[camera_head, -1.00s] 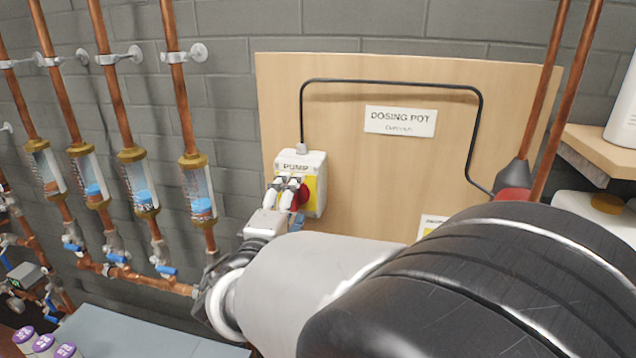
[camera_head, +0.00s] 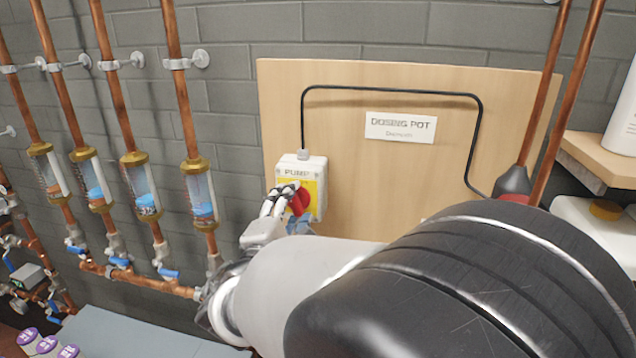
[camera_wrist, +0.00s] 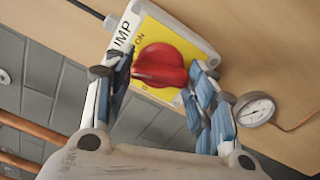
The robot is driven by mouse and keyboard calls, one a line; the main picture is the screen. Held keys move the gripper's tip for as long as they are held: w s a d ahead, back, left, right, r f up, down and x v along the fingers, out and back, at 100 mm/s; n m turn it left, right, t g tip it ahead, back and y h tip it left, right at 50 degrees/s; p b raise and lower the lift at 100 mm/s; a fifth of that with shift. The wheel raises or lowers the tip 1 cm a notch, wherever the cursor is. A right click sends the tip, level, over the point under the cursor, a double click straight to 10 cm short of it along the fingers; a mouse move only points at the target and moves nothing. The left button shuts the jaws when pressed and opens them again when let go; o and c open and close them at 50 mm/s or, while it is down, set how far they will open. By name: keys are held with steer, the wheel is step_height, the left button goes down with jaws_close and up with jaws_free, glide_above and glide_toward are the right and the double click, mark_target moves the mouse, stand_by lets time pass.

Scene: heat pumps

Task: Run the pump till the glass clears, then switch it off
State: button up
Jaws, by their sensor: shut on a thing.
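The white pump switch box (camera_head: 313,166) with a yellow plate is on the wooden board. Its red rotary knob (camera_head: 300,202) shows beside my gripper (camera_head: 284,194). In the wrist view the red knob (camera_wrist: 160,65) lies between the two fingers of my gripper (camera_wrist: 162,78), which is shut on it. "ON" is printed on the plate near the knob. Several sight glasses hang on copper pipes at left. The rightmost glass (camera_head: 200,196) shows blue low down with some orange at its bottom. The glass left of it (camera_head: 141,188) also shows blue.
A black cable runs over the board (camera_head: 345,150) past a "DOSING POT" label (camera_head: 400,127). A round gauge (camera_wrist: 255,110) sits close to the right finger in the wrist view. A shelf (camera_head: 600,155) juts out at right. Blue-handled valves (camera_head: 167,272) sit below the glasses.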

steer(key=shift+n, duration=1.1)
steer(key=shift+p, duration=0.4)
steer(key=n+p, duration=0.1)
steer(key=n, duration=0.1)
steer(key=n+p, duration=0.2)
steer(key=shift+r+n, duration=0.2)
steer(key=shift+n, duration=0.1)
steer(key=shift+f+n, duration=0.15)
steer(key=shift+n, duration=0.55)
steer(key=shift+n+p, duration=1.1)
steer(key=shift+p, duration=0.1)
steer(key=n+p, duration=0.2)
steer(key=n, duration=0.1)
steer(key=o, duration=1.2)
